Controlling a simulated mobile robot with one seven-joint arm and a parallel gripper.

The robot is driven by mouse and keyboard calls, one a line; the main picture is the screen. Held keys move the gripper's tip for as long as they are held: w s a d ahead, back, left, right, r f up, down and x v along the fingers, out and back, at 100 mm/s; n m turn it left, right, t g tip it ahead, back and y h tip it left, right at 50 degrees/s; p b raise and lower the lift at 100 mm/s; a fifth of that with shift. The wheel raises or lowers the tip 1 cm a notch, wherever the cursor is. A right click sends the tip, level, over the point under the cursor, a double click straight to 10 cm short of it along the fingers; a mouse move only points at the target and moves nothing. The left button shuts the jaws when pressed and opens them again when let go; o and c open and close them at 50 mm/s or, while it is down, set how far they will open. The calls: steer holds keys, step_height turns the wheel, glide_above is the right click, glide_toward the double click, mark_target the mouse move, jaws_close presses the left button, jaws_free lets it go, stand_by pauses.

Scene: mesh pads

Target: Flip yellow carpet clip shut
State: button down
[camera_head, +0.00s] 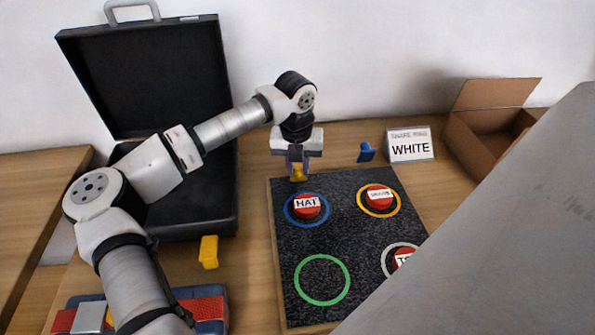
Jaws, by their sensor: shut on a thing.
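A yellow clip (297,174) is between the fingers of my gripper (297,163), at the far left edge of the dark carpet pad (340,236). My gripper points down and is shut on this clip; the fingers hide part of it. I cannot tell how far the clip is folded over. A second yellow piece (208,252) sits on the table to the left of the pad. A blue clip-like piece (366,152) stands behind the pad, right of my gripper.
Red buttons (307,207) with labels stand in coloured rings on the pad; the green ring (322,280) is empty. An open black case (205,200) is at left, a WHITE sign (410,145) and cardboard box (490,125) at right. A grey slanted surface (510,240) hides the lower right.

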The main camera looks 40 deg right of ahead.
steer(key=shift+s+f+t+b, duration=0.1)
steer(key=shift+f+t+b, duration=0.2)
steer(key=shift+b, duration=0.45)
steer(key=shift+a+h, duration=0.1)
steer(key=shift+h, duration=0.2)
steer(key=shift+r, duration=0.15)
steer(key=c, duration=1.2)
jaws_free()
step_height(320, 180, up, 14)
steer(key=s+a+b, duration=0.1)
steer(key=s+b, duration=0.1)
steer(key=shift+a+f, duration=0.2)
steer(key=shift+a, duration=0.2)
steer(key=shift+s+f, duration=0.1)
steer(key=shift+s, duration=0.05)
